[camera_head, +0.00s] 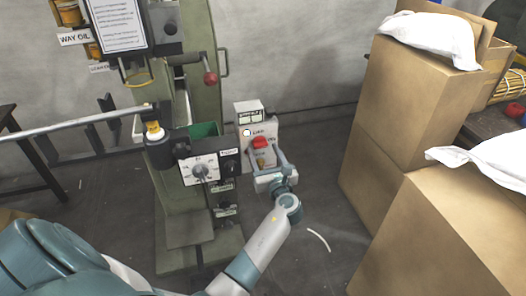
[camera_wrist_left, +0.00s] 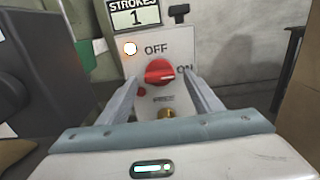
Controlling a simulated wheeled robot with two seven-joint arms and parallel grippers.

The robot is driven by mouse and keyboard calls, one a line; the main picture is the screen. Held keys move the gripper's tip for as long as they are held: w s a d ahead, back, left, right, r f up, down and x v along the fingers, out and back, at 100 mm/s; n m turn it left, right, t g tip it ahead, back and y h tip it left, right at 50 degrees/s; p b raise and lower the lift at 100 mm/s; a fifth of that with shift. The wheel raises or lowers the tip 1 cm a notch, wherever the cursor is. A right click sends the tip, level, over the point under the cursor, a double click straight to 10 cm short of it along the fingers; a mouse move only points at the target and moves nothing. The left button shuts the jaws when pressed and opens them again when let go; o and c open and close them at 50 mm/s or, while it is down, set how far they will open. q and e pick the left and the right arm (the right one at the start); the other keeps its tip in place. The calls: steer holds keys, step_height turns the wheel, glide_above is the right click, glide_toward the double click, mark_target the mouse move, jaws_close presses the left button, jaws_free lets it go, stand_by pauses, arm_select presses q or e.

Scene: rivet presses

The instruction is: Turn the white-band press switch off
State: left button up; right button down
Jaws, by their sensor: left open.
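The press's switch box (camera_head: 243,120) is a pale panel with a red rotary knob (camera_head: 260,142). In the left wrist view the red knob (camera_wrist_left: 160,72) sits between an OFF label (camera_wrist_left: 156,49) above and an ON label (camera_wrist_left: 185,69) at its right. The knob looks turned towards ON. A round white lamp (camera_wrist_left: 130,48) is at the panel's upper left. My left gripper (camera_head: 265,152) is open, its fingers (camera_wrist_left: 162,82) on either side of the knob and near it; I cannot tell whether they touch. My right gripper is not in view.
The green press (camera_head: 200,35) carries a lever with a red ball (camera_head: 210,78) and a dial panel (camera_head: 200,169) left of the switch box. Stacked cardboard boxes (camera_head: 405,110) stand at the right. A brass part (camera_wrist_left: 167,113) is below the knob. Floor between press and boxes is mostly clear.

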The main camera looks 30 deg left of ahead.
arm_select(q)
steer(key=shift+w+a, duration=0.4)
steer(key=shift+a, duration=0.05)
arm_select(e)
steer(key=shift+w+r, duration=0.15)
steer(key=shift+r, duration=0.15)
arm_select(q)
steer(key=shift+c, duration=0.6)
steer(key=c, duration=0.9)
steer(key=shift+c, duration=0.2)
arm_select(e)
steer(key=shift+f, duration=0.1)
